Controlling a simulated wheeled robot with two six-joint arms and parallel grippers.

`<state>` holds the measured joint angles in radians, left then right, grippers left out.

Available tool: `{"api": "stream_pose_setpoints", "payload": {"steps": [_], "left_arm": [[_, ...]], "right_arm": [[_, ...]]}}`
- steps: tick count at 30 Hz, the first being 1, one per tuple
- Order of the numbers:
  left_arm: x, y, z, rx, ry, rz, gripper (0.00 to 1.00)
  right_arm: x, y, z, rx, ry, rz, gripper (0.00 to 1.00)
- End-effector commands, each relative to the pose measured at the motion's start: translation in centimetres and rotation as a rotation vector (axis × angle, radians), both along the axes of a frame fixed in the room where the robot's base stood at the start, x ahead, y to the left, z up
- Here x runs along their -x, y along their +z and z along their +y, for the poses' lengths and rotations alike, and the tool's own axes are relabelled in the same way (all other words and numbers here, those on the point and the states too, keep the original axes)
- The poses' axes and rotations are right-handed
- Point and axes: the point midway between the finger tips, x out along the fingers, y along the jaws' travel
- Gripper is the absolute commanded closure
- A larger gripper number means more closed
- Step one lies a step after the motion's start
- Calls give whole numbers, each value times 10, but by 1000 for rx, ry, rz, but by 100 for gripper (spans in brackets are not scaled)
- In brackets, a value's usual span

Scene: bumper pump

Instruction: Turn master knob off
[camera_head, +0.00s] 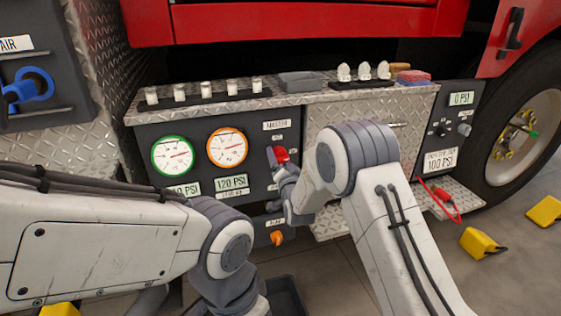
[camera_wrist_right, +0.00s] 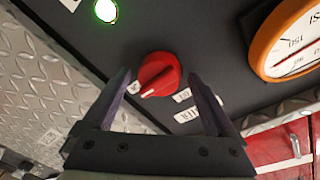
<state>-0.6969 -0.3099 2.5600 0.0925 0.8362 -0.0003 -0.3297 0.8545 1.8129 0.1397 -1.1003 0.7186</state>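The red master knob (camera_head: 281,155) is on the dark pump panel, under the MASTER label (camera_head: 276,125). In the right wrist view the round red knob (camera_wrist_right: 159,75) has a raised grip with a pale pointer line, slanted. My right gripper (camera_head: 280,163) is at the knob, and my right arm hides part of the panel around it. In the right wrist view the right gripper (camera_wrist_right: 160,80) is open, one finger on each side of the knob, with a small gap visible on both sides. My left arm crosses the lower left; its fingers do not show.
A green-rimmed gauge (camera_head: 172,155) and an orange-rimmed gauge (camera_head: 227,147) are left of the knob. A lit green lamp (camera_wrist_right: 106,11) is near it. An orange knob (camera_head: 277,238) is lower down. Yellow wheel chocks (camera_head: 480,243) lie on the floor at right.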

Motion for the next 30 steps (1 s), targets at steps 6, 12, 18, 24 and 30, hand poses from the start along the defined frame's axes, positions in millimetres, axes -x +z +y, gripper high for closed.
{"api": "stream_pose_setpoints", "payload": {"steps": [6, 12, 18, 24, 30], "left_arm": [[0, 0, 0, 0, 0, 0, 50], [0, -1, 0, 0, 0, 0, 50], [0, -5, 0, 0, 0, 0, 50], [0, -13, 0, 0, 0, 0, 50], [0, -21, 0, 0, 0, 0, 50]], "right_arm": [[0, 0, 0, 0, 0, 0, 90], [0, 0, 0, 12, 0, -4, 90], [0, -1, 0, 78, -1, -26, 90], [0, -3, 0, 214, 0, -69, 90], [0, -3, 0, 393, 1, -129, 90]]}}
